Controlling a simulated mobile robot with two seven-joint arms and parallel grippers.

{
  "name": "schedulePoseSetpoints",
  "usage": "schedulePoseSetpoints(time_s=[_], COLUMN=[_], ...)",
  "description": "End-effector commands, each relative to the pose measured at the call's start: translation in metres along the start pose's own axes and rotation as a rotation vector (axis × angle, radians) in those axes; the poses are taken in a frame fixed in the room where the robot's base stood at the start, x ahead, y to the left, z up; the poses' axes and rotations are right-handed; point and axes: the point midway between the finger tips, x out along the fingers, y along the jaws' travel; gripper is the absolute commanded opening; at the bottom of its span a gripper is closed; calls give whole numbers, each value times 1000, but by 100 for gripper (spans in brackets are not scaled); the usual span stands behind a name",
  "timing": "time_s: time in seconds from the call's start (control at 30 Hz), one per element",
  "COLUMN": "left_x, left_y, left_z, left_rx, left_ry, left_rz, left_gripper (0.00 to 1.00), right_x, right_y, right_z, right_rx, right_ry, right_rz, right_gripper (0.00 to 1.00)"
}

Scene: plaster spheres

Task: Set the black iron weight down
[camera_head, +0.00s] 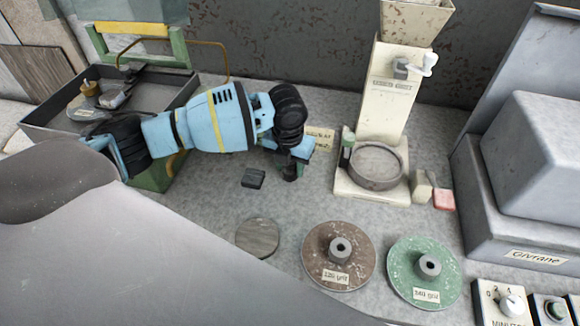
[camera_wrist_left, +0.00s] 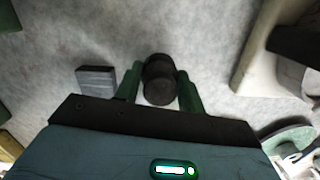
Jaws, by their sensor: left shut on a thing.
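The black iron weight (camera_wrist_left: 158,82) is a dark, rounded, short cylinder, seen from above in the left wrist view. My left gripper (camera_wrist_left: 158,92) is shut on it, with a green finger on each side. In the head view the weight (camera_head: 290,173) shows as a small dark piece below my left gripper (camera_head: 294,160), mostly hidden by it. It is over or on the grey worktop (camera_head: 215,205), left of the cream machine; I cannot tell whether it touches the worktop. My right gripper is not in view.
A small dark block (camera_head: 253,178) lies close by, left of the weight. A cream machine with a round basin (camera_head: 376,166) stands to the right. A grey disc (camera_head: 257,237), a brown disc (camera_head: 338,256) and a green disc (camera_head: 424,272) lie in front. A tray (camera_head: 55,134) stands at left.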

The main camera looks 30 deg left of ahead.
Motion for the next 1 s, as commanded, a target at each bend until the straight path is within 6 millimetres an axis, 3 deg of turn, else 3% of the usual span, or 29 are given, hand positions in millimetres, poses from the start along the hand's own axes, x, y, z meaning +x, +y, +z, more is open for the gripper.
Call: schedulePoseSetpoints(time_s=[0.5,0.53,0.6,0.7,1.0], left_x=[13,13,13,13,10], left_y=[-1,0,0,0,0], left_z=[0,0,0,-1,0], left_rx=[0,0,0,0,0], left_ry=[-5,-4,-4,-3,-4], left_rz=[-3,-2,-2,-2,-2], left_gripper=[0,43,52,61,61], right_x=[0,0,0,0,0], right_y=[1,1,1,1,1], right_z=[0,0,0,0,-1], right_rx=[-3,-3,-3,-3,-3], right_ry=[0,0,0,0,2], right_rz=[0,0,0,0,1], right_gripper=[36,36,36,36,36])
